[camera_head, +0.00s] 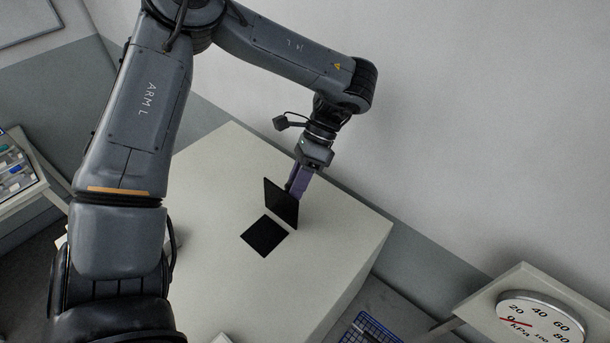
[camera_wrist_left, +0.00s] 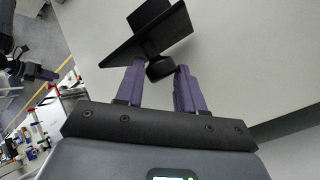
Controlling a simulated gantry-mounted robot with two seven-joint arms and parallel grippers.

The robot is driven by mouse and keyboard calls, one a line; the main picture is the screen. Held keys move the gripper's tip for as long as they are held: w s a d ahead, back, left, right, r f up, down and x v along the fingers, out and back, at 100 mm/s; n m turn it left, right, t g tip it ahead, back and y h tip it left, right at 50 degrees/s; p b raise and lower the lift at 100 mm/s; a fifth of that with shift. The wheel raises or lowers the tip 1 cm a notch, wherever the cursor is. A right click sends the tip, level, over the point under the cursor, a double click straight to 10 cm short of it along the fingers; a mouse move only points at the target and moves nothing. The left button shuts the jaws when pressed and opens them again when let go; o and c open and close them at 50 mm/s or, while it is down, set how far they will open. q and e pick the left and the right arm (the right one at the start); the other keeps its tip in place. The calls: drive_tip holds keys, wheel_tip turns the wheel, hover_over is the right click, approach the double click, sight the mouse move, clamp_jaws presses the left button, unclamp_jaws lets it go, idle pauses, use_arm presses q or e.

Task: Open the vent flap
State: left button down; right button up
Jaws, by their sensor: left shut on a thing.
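The vent flap (camera_head: 281,204) is a thin black panel, tilted up steeply from the pale top of a large box (camera_head: 215,190). Beside its lower edge is a dark square opening (camera_head: 264,235). My left gripper (camera_head: 297,186) is on the far right side of the raised flap, its purple fingers partly hidden by it. In the left wrist view the black flap (camera_wrist_left: 133,45) has a dark round knob (camera_wrist_left: 160,69) between the two fingertips (camera_wrist_left: 159,70), and the gripper is shut on this knob.
A white wall (camera_head: 460,120) stands close behind the box on the right. A round kPa gauge (camera_head: 541,318) sits on a light stand at the lower right. A blue rack (camera_head: 370,328) lies low in front. A shelf of small items (camera_head: 15,165) is at the left.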

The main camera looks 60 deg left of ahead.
use_arm(q)
drive_tip(key=shift+s+a+f+g, duration=0.1)
drive_tip(key=shift+a+f+g, duration=0.05)
drive_tip(key=shift+a+g, duration=0.15)
use_arm(e)
drive_tip(key=shift+d+r, duration=0.1)
use_arm(q)
drive_tip(key=c, duration=1.1)
unclamp_jaws()
drive_tip(key=shift+o, duration=1.4)
drive_tip(key=shift+s+a, duration=0.1)
drive_tip(key=shift+s, duration=0.1)
drive_tip(key=shift+o, duration=0.2)
use_arm(e)
drive_tip(key=shift+a, duration=0.4)
use_arm(q)
drive_tip(key=shift+w, duration=0.1)
drive_tip(key=shift+r, duration=0.2)
